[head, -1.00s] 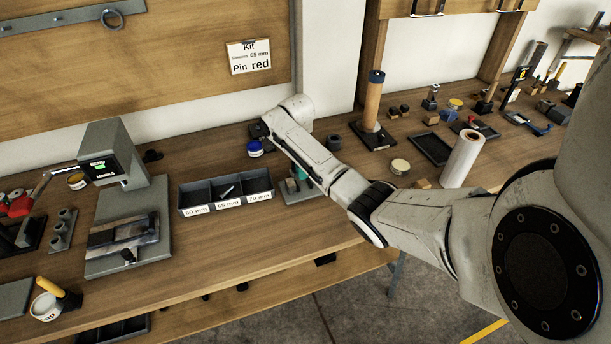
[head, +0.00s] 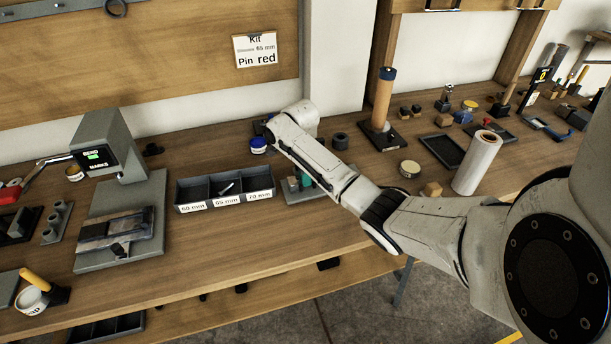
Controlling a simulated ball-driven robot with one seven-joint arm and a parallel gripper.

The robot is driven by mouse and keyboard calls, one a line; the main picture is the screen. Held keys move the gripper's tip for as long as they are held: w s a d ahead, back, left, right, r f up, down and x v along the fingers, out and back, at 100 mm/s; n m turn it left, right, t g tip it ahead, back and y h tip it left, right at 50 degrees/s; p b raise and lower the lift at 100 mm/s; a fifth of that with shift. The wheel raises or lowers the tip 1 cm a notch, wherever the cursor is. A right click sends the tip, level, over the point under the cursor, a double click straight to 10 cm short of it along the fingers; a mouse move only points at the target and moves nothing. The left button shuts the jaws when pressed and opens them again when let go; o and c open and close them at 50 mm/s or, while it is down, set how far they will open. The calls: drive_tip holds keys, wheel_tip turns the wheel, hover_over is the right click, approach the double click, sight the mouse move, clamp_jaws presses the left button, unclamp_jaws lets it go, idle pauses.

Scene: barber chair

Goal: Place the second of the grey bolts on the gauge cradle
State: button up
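A grey bolt (head: 228,187) lies in the middle compartment, labelled 65 mm, of a dark three-part bin (head: 224,203). A grey base plate with a green part (head: 307,180) stands just right of the bin. My forearm covers part of it, so I cannot tell whether it is the gauge cradle or whether a bolt lies on it. My arm reaches in from the right, over the bench, and its far end is above the back of the bench. My gripper is hidden behind the arm.
A bending device (head: 132,170) stands left of the bin. A blue-lidded jar (head: 258,146) and a dark ring (head: 340,141) are near the wall. A white roll (head: 477,163) and a post (head: 383,100) stand at the right. The bench front before the bin is clear.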

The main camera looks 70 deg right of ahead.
drive_tip(key=o, duration=0.4)
drive_tip(key=shift+r, duration=0.1)
drive_tip(key=shift+w+a+r+p, duration=0.1)
drive_tip(key=shift+r+p, duration=0.5)
drive_tip(key=shift+r, duration=1.4)
drive_tip(key=shift+w+a+r+p, duration=0.1)
drive_tip(key=shift+r+p, duration=0.45)
drive_tip(key=shift+r, duration=1.45)
drive_tip(key=shift+w+a+r+p, duration=0.1)
drive_tip(key=shift+r+p, duration=0.5)
drive_tip(key=shift+r, duration=1.4)
